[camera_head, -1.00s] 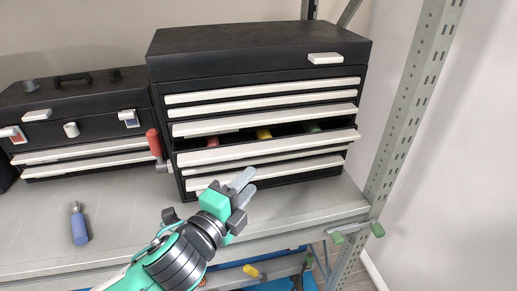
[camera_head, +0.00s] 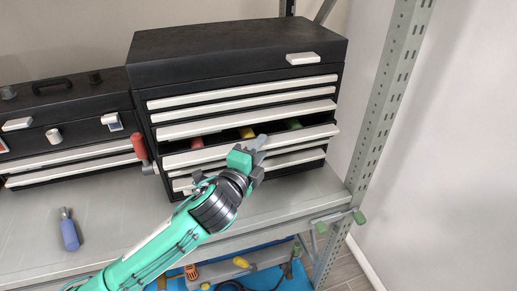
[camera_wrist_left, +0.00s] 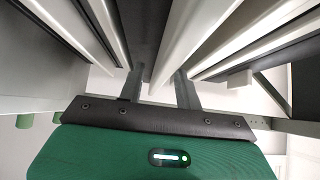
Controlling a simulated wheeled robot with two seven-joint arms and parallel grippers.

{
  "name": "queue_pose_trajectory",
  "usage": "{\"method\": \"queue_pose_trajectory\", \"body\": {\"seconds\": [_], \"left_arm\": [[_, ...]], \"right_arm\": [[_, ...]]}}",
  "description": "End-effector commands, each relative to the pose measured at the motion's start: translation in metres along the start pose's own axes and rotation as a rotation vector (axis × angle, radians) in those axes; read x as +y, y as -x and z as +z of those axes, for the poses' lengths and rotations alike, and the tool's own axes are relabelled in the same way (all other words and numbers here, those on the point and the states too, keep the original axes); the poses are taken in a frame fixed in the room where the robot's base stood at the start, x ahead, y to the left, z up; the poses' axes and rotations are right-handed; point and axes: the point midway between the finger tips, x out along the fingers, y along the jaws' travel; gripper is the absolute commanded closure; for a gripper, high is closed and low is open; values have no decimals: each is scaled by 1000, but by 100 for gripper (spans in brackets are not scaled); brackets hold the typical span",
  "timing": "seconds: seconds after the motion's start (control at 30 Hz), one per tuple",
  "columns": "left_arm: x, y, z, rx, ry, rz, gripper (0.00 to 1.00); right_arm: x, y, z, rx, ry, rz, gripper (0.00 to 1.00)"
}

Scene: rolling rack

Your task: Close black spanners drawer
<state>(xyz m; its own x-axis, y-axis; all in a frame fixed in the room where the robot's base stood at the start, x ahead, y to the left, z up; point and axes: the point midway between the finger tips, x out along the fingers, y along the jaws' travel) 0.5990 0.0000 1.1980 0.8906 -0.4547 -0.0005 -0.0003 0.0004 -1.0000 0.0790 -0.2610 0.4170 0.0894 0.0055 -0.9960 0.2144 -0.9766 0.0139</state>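The black tool chest (camera_head: 240,48) with white drawer strips stands on the shelf. One middle drawer (camera_head: 312,134) is pulled out, and red, yellow and green handles show inside it. Whether these are spanners I cannot tell. My left gripper (camera_head: 259,147) is at the front of this drawer, its fingers overlapping the white strip. In the left wrist view, the gripper (camera_wrist_left: 160,88) has its two fingers apart, with a white drawer edge (camera_wrist_left: 195,40) running between them. Contact is not clear. My right gripper is out of view.
A smaller black toolbox (camera_head: 70,110) stands at left, with a red-handled tool (camera_head: 139,148) between it and the chest. A blue-handled tool (camera_head: 69,232) lies on the grey shelf (camera_head: 120,215). A metal rack post (camera_head: 390,100) rises at right. Tools lie on a lower level.

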Motion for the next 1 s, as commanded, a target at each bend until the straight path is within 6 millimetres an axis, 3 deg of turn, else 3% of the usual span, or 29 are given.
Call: {"method": "queue_pose_trajectory", "body": {"seconds": [0.1, 0.3, 0.53, 0.8, 0.93, 0.97, 1.0], "left_arm": [[0, 0, 0, 0, 0, 0, 65], [0, 0, 0, 0, 0, 0, 100], [0, -1, 2, -1, -1, 1, 100], [-1, -26, 28, -4, -2, 1, 100], [0, -25, 25, -2, -1, 0, 100], [0, -25, 25, -2, -1, 1, 86], [0, -25, 25, -2, -1, 1, 78]], "right_arm": [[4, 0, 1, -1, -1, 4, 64], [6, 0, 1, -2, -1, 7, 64], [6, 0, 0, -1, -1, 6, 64], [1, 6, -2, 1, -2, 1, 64], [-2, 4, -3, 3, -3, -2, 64], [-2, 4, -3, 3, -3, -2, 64], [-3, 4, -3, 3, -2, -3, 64]]}}
